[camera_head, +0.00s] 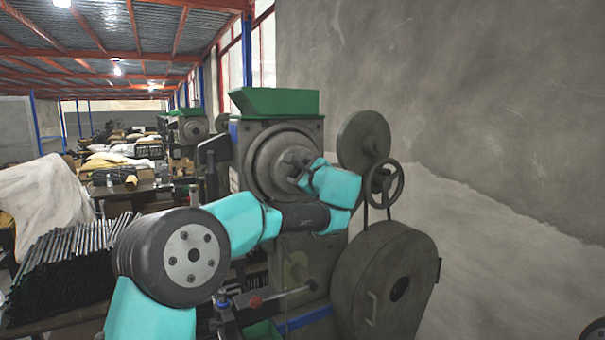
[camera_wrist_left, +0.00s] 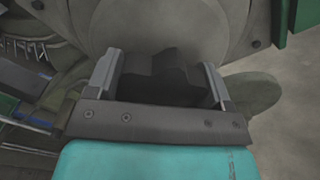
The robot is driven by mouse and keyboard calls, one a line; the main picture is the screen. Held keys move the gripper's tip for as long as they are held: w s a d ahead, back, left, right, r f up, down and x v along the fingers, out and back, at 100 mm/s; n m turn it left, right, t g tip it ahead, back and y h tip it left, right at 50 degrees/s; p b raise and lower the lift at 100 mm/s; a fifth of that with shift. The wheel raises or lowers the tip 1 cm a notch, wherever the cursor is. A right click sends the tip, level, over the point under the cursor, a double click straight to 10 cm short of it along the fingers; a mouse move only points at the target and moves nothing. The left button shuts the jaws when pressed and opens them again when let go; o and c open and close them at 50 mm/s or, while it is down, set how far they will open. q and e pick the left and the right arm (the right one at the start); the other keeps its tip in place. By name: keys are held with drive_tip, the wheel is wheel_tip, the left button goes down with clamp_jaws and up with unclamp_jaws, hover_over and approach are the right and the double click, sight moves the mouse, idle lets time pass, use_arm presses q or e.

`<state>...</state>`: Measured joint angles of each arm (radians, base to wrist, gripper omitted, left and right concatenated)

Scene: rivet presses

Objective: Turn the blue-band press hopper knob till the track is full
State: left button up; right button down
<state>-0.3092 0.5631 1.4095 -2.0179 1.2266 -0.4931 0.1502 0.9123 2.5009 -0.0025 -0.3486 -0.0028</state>
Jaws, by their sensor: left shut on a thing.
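The press (camera_head: 252,150) stands at the centre of the head view, with a green hopper (camera_head: 275,102) on top and a large round grey drum face (camera_head: 268,155) below it. A strip of blue shows at its upper left edge. My left gripper (camera_head: 296,168) reaches the middle of the drum face. In the left wrist view, the two fingers of my left gripper (camera_wrist_left: 161,66) stand either side of a dark lobed knob (camera_wrist_left: 168,72) and are shut on it. The arm and fingers hide part of the knob in the head view. I cannot make out how full the track is. My right gripper is out of view.
Right of the press stand a spoked handwheel (camera_head: 385,184), a round pulley (camera_head: 362,138) and a big flywheel guard (camera_head: 385,285). A red-knobbed lever (camera_head: 256,301) juts out below my arm. Dark rods (camera_head: 70,265) are stacked at left.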

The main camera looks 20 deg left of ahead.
use_arm(q)
drive_tip(key=shift+c, duration=0.8)
drive_tip(key=shift+n, duration=0.5)
